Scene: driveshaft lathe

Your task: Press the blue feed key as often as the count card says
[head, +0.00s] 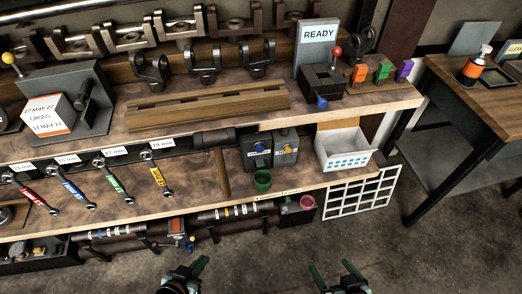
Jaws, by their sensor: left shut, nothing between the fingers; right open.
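A small blue key (322,103) sticks out at the front foot of a dark block (322,80) on the upper bench. The block has a red ball lever, and a READY sign (318,35) stands behind it. I cannot make out a count card for certain; a white open box (343,150) on the lower shelf has rows of blue marks on its front. My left gripper (201,263) is shut and empty, low in the picture, in front of the bench. My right gripper (334,266) is open and empty, also low, apart from everything.
Orange, green and purple blocks (383,71) stand right of the dark block. Wrenches (110,175) hang left. The floor in front is clear.

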